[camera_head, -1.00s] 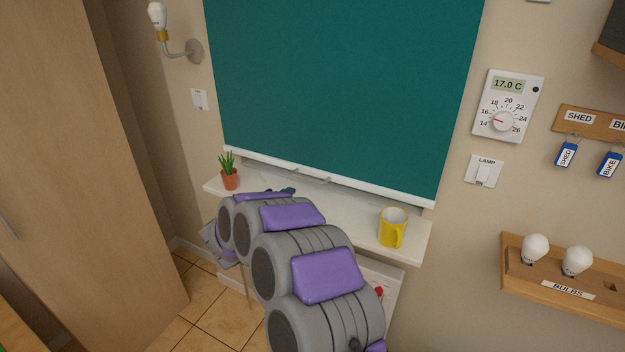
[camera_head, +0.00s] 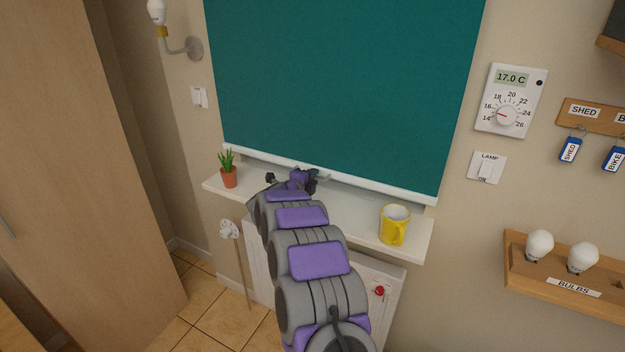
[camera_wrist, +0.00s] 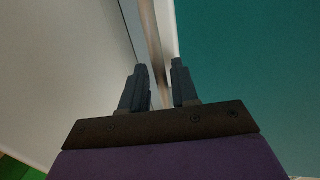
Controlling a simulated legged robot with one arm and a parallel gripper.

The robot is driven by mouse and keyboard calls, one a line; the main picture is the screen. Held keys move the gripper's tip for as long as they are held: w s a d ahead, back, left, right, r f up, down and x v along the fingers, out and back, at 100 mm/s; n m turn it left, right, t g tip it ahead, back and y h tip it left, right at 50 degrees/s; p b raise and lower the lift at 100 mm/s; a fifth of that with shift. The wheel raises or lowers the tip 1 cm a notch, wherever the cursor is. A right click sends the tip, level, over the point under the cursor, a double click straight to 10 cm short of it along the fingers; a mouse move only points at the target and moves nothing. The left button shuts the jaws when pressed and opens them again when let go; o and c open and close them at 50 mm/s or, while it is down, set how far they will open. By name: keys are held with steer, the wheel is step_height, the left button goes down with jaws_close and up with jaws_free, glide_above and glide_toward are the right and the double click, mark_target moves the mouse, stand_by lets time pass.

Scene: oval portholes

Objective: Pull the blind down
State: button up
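The teal blind (camera_head: 340,80) hangs over the window, with a white bottom bar (camera_head: 380,185) a little above the white sill (camera_head: 355,215). The blind also shows at right in the wrist view (camera_wrist: 250,70). My gripper (camera_head: 305,178) is at the middle of the bottom bar, where it hides the small pull handle. In the wrist view my gripper (camera_wrist: 161,88) has its two dark fingers apart, with the pale bar edge showing beyond the gap. I cannot tell whether the fingers touch the handle.
A potted plant (camera_head: 229,172) stands at the sill's left end and a yellow mug (camera_head: 394,226) at its right. A radiator (camera_head: 262,262) is below. A wall lamp (camera_head: 190,47), thermostat (camera_head: 510,100), lamp switch (camera_head: 486,168) and bulb rack (camera_head: 570,285) are on the wall.

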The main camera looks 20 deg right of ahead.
steer(key=shift+w, duration=0.25)
steer(key=shift+d, duration=0.2)
jaws_close()
steer(key=shift+f, duration=0.1)
